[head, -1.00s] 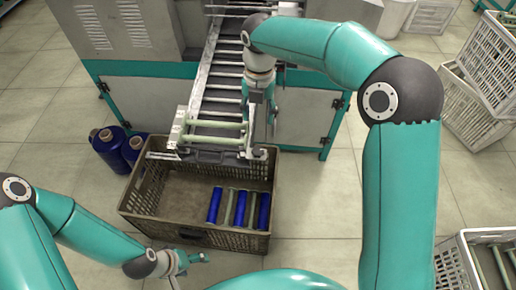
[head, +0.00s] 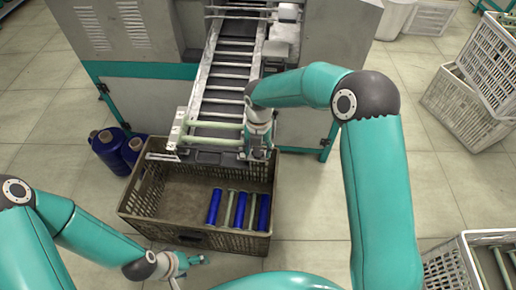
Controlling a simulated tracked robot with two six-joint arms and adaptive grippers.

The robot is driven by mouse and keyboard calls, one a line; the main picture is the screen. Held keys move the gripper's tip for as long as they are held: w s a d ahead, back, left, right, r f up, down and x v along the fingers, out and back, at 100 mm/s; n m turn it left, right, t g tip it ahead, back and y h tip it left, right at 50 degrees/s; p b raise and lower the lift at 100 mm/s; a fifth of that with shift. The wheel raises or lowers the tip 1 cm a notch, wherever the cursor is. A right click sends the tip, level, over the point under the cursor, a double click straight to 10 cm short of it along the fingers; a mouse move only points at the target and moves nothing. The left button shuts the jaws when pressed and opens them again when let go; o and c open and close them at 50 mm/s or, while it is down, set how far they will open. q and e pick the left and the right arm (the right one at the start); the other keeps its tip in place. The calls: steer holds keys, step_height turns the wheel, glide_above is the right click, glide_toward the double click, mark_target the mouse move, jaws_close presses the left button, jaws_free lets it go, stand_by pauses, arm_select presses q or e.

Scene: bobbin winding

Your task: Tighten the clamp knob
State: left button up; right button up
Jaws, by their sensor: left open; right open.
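I cannot make out the clamp knob for certain; my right gripper and arm cover the right side of the chute's lower end. The sloping chute (head: 215,105) carries pale bobbins across its rails and ends over the crate. My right gripper (head: 257,153) points down at the lower right corner of the chute, open. I cannot tell whether it touches anything there. My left gripper (head: 198,260) is open and empty, low in front of the crate's near wall.
A brown crate (head: 150,237) below the chute holds several blue and pale bobbins. Blue thread cones (head: 107,150) stand on the floor to its left. The grey machine (head: 130,35) stands behind. White crates (head: 465,105) are at the right, with clear floor between.

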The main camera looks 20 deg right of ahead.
steer(key=c, duration=0.9)
steer(key=shift+o, duration=0.2)
